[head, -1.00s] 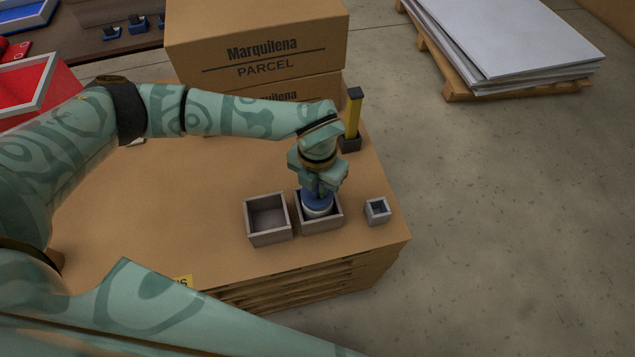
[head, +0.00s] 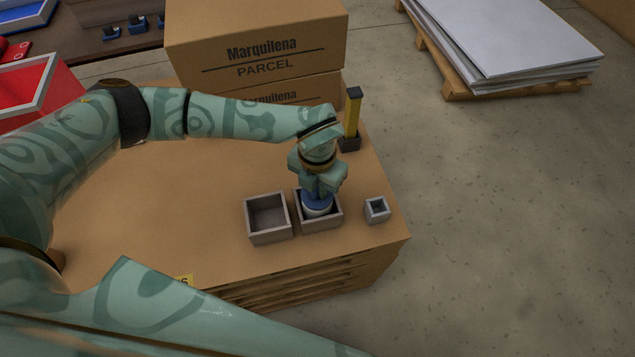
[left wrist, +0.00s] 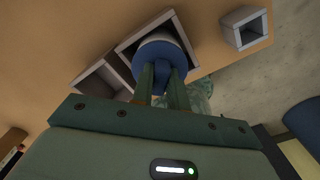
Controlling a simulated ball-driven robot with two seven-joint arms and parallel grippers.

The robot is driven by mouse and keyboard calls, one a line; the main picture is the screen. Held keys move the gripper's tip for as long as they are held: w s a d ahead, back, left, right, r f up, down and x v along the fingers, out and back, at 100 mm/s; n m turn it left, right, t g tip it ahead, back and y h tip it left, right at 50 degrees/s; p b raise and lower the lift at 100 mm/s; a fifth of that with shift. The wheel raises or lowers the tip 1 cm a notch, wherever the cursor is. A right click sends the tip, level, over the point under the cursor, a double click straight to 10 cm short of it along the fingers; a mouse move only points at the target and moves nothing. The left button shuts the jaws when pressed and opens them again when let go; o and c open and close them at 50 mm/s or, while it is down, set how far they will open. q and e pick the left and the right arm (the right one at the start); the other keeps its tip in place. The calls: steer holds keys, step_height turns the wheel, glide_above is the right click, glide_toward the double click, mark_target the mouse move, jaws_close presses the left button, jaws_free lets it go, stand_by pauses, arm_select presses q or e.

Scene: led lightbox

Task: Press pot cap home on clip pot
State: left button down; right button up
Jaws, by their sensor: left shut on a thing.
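The blue pot cap (head: 317,198) sits on top of the white clip pot (head: 317,211), which stands in the right one of two grey open boxes (head: 334,222) on the table. My left gripper (head: 319,190) points down from above and is shut on the raised middle of the cap. In the left wrist view the two fingers (left wrist: 164,85) hold the blue cap (left wrist: 160,55) at its knob, with the white pot (left wrist: 157,38) partly showing beyond it. Whether the cap is fully seated cannot be told. My right gripper is not in view.
An empty grey box (head: 268,217) stands just left of the pot's box. A small grey holder (head: 377,210) is to the right, near the table edge. A yellow and black upright tool (head: 353,115) and stacked parcels (head: 255,45) stand behind.

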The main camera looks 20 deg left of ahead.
arm_select(q)
steer(key=shift+f, duration=0.7)
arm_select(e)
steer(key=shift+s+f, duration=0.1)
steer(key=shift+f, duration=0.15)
arm_select(q)
steer(key=c, duration=1.3)
jaws_free()
steer(key=shift+r, duration=0.1)
step_height(320, 180, up, 16)
steer(key=p, duration=0.5)
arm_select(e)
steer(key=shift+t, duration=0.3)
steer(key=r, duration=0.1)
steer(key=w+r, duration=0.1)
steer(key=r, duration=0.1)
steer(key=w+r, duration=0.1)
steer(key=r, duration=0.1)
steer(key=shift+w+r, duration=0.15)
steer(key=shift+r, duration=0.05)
